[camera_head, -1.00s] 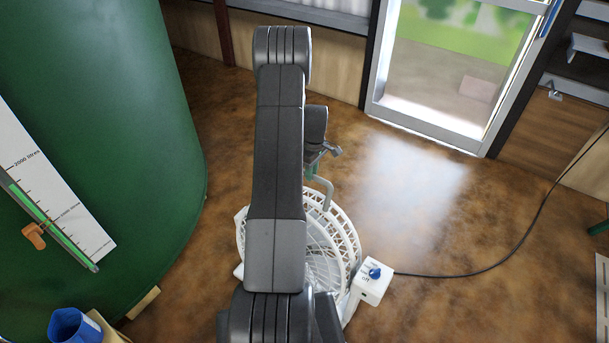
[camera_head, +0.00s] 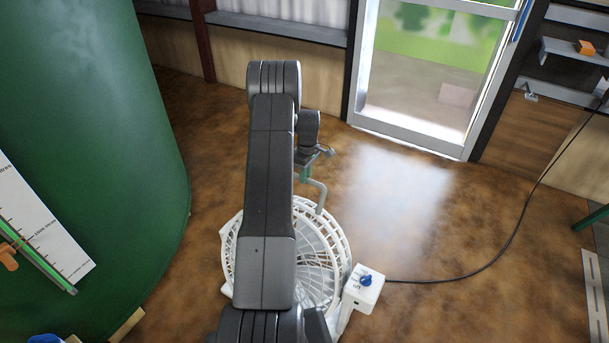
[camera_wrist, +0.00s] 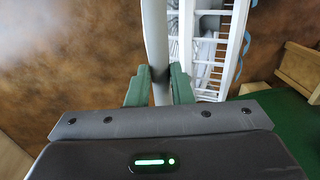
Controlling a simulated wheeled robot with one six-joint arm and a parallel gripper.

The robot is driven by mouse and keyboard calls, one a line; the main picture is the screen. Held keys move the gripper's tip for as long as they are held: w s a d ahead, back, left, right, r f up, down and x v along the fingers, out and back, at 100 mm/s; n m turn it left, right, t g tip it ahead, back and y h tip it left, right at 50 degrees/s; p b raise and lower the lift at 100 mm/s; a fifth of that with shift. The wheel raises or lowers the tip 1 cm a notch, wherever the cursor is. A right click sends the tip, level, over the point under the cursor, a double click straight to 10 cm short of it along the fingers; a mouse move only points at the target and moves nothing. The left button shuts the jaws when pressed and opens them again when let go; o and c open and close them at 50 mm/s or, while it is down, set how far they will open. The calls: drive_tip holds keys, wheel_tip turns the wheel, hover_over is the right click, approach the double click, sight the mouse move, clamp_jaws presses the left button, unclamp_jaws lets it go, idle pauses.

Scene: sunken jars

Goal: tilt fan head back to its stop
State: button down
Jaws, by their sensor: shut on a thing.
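The white fan (camera_head: 335,240) stands on the brown floor, partly hidden behind my arm in the head view. Its round cage faces up towards the head camera. A pale handle (camera_head: 319,192) sticks out from the far edge of the cage. My gripper (camera_head: 306,174) is at this handle. In the wrist view, the green fingers of my gripper (camera_wrist: 159,88) are closed on both sides of the white handle bar (camera_wrist: 155,35). The cage (camera_wrist: 215,50) is just right of the bar there.
A white control box (camera_head: 363,287) with a blue knob sits at the fan's right, and a black cable (camera_head: 470,275) runs from it across the floor. A large green tank (camera_head: 95,150) stands at the left.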

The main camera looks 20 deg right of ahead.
drive_tip(key=shift+w+d+f, duration=0.1)
drive_tip(key=shift+w+d, duration=0.15)
drive_tip(key=shift+d, duration=0.1)
drive_tip(key=c, duration=1.5)
unclamp_jaws()
drive_tip(key=shift+d+f, duration=0.15)
drive_tip(key=shift+o, duration=1)
drive_tip(key=shift+w+d+f, duration=0.1)
drive_tip(key=shift+w+f, duration=0.05)
drive_tip(key=shift+a, duration=0.2)
wheel_tip(320, 180, up, 14)
drive_tip(key=shift+w+d, duration=0.3)
drive_tip(key=shift+d, duration=0.1)
